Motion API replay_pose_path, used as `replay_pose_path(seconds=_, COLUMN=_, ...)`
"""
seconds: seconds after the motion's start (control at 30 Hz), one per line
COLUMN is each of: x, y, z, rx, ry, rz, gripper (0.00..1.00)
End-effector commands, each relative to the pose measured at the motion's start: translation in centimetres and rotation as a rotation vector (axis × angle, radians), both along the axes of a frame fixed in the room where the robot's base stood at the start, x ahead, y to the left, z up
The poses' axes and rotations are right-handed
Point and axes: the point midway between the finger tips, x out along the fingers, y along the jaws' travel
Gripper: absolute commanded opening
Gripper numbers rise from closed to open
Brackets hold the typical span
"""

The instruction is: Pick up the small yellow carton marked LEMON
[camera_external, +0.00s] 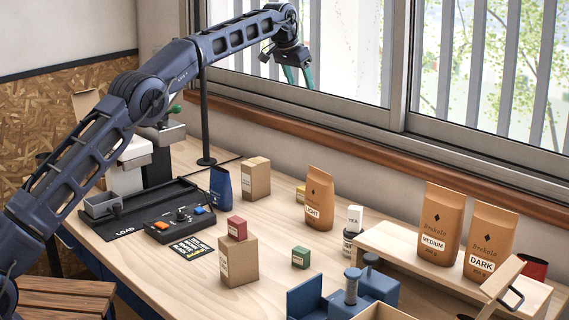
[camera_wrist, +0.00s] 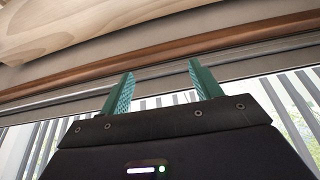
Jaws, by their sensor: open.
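A small yellow carton (camera_external: 300,194) stands on the table towards the window side in the external view. The brown LIGHT bag just right of it hides part of it. Its label is too small to read. My gripper (camera_external: 300,84) is high in front of the window, well above the table and apart from the carton. Its two green fingers are spread and empty. In the wrist view my gripper (camera_wrist: 160,70) also shows open, with only the window, sill and a strip of table beyond it; the carton does not show there.
The LIGHT bag (camera_external: 319,198) stands beside the carton. A tan box (camera_external: 256,178) and a blue bag (camera_external: 221,187) stand to the left. A red carton (camera_external: 237,228) sits on another tan box (camera_external: 239,262). A green carton (camera_external: 301,257) and white TEA carton (camera_external: 355,218) are nearby.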

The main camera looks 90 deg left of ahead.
Motion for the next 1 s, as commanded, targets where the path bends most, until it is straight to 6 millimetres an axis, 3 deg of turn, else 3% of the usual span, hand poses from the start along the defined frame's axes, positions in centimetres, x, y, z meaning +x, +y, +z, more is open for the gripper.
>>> replay_pose_path(seconds=0.1, x=-0.4, y=0.9, z=-0.7, rx=-0.001, ry=0.001, rz=0.008, gripper=0.64)
replay_pose_path(seconds=0.47, x=-0.4, y=0.8, z=-3.2, rx=-0.001, ry=0.000, rz=0.006, gripper=0.64)
replay_pose_path(seconds=0.67, x=-0.4, y=0.7, z=-6.4, rx=-0.002, ry=0.002, rz=0.006, gripper=0.64)
replay_pose_path(seconds=0.83, x=-0.4, y=0.7, z=-12.1, rx=-0.005, ry=0.003, rz=0.007, gripper=0.64)
replay_pose_path(seconds=1.0, x=-0.5, y=0.7, z=-21.2, rx=-0.006, ry=0.004, rz=0.007, gripper=0.64)
